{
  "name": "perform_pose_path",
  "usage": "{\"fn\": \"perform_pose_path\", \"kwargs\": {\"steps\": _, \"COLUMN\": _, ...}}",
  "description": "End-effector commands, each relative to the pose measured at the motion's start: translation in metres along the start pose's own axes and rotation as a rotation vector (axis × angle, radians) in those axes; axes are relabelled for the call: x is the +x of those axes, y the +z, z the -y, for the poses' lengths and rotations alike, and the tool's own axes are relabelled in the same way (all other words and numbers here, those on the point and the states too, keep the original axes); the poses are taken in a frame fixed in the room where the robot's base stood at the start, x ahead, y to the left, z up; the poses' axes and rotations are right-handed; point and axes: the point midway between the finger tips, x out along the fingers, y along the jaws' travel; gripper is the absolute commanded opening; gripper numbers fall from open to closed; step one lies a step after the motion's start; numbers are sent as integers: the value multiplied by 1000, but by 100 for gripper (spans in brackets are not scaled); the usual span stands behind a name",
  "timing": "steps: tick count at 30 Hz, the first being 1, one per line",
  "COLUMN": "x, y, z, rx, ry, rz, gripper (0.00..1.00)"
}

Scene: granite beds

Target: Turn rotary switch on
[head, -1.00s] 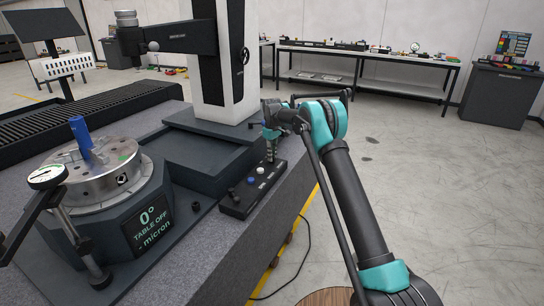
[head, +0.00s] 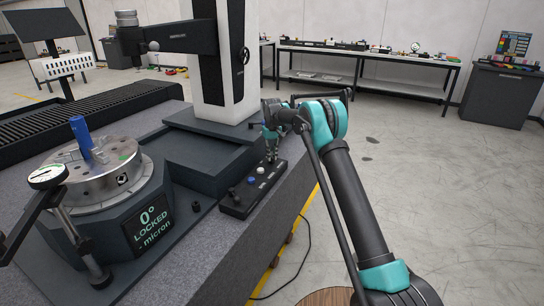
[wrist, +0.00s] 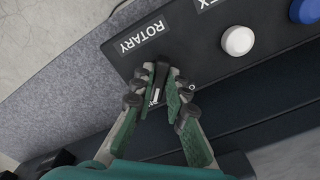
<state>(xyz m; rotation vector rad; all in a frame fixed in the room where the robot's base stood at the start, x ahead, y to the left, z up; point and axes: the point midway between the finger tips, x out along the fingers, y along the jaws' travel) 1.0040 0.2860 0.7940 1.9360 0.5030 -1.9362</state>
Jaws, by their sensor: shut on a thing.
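The rotary switch is a small dark knob (wrist: 158,80) beside the "ROTARY" label on the black control box (wrist: 195,50) in the wrist view. My gripper (wrist: 160,82) has its green-padded fingers closed on both sides of the knob, hiding part of it. A white pointer mark shows between the fingers. In the head view my gripper (head: 272,154) reaches down to the far end of the control box (head: 236,210), where the knob is hidden. The display (head: 152,227) on the rotary table's base reads "0°", "LOCKED" and "micron".
A white button (wrist: 238,41) and a blue button (wrist: 305,10) sit along the box beside the switch. The rotary table (head: 104,182) carries a blue part (head: 80,132), with a dial gauge (head: 47,175) close by. A white column (head: 225,55) stands behind the box. Open floor lies right.

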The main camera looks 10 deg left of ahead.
Motion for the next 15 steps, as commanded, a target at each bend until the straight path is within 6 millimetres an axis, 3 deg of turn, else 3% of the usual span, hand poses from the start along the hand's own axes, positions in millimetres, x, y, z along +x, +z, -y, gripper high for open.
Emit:
{"fn": "perform_pose_path", "kwargs": {"steps": 8, "x": 0, "y": 0, "z": 0, "rx": 1, "ry": 0, "rz": -1, "gripper": 0}}
{"fn": "perform_pose_path", "kwargs": {"steps": 9, "x": 0, "y": 0, "z": 0, "rx": 0, "ry": 0, "rz": -1, "gripper": 18}}
{"fn": "perform_pose_path", "kwargs": {"steps": 13, "x": 0, "y": 0, "z": 0, "rx": 0, "ry": 0, "rz": -1, "gripper": 34}}
{"fn": "perform_pose_path", "kwargs": {"steps": 15, "x": 0, "y": 0, "z": 0, "rx": 0, "ry": 0, "rz": 0, "gripper": 34}}
